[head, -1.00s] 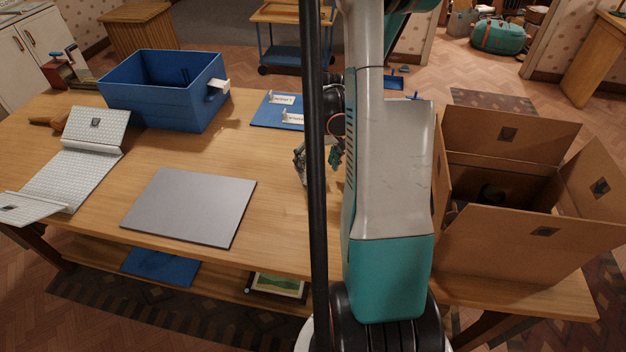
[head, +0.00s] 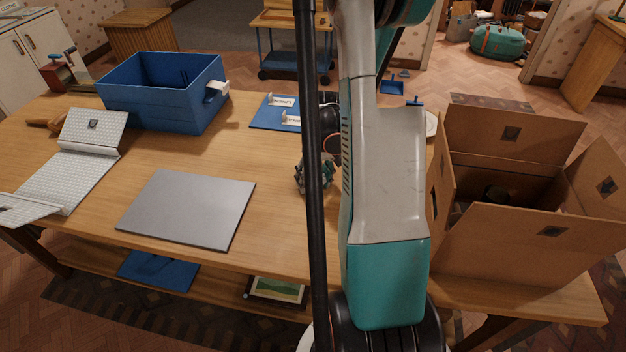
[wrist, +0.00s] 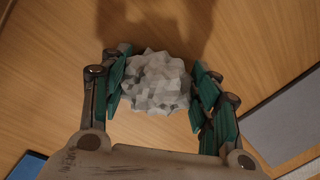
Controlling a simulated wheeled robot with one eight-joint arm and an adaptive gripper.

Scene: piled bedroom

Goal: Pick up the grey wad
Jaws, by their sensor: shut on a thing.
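The grey wad (wrist: 156,82) is a crumpled, faceted pale lump in the wrist view, between the two green-padded fingers of my gripper (wrist: 160,85). My gripper is shut on it, with a finger against each side. Wood-grain table surface and a shadow show behind the wad. In the head view my gripper (head: 318,176) is mostly hidden behind a black pole and my arm, over the table's middle. The wad cannot be made out clearly there.
A grey flat panel (head: 188,208) lies left of my gripper on the wooden table (head: 262,215). A blue bin (head: 160,95) and blue mat (head: 264,117) are farther back. An open cardboard box (head: 530,235) stands at right. A white quilted folding piece (head: 75,170) lies at far left.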

